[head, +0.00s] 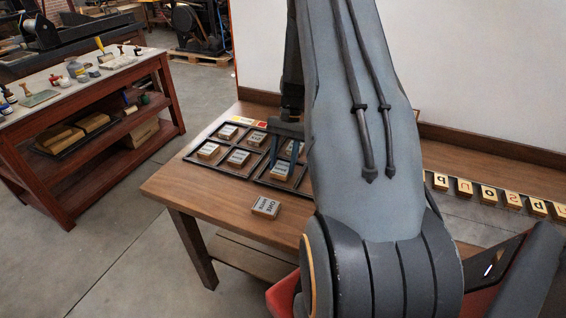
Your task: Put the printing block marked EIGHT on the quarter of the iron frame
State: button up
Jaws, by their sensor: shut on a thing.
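The dark iron frame (215,169) lies on the wooden table, with several pale printing blocks in its left part, such as one near its front left (208,150). My gripper (284,163) points down over the right part of the frame. Its fingers are shut on a block (281,171) low in the frame; whether it touches the table cannot be told. I cannot read the mark on this block, and none that I can read says EIGHT. Another block (265,207), seemingly marked ONE, lies on the table in front of the frame. My arm hides the frame's right side.
A row of lettered blocks (488,194) runs along the table's right side. A white board (480,75) stands behind the table. A red bench (70,150) with tools stands at the left. The table's front left (175,183) is clear.

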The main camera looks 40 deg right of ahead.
jog(key=shift+f, duration=0.2)
jog(key=o, duration=1.1)
jog(key=shift+f, duration=0.1)
jog(key=b+v, duration=0.4)
jog(key=v, duration=0.8)
jog(key=s+a+r+n+t+h, duration=0.1)
jog(key=s+a+n, duration=0.15)
jog(key=a, duration=0.65)
jog(key=s+a+n+h, duration=0.2)
jog(key=a+n, duration=0.2)
jog(key=a, duration=0.4)
jog(key=s+a+n+t+h, duration=0.1)
jog(key=s+a+n, duration=0.4)
jog(key=s+a, duration=0.6)
jog(key=shift+s+a+f+t, duration=0.2)
jog(key=shift+a+f+t, duration=0.15)
jog(key=shift+t, duration=0.35)
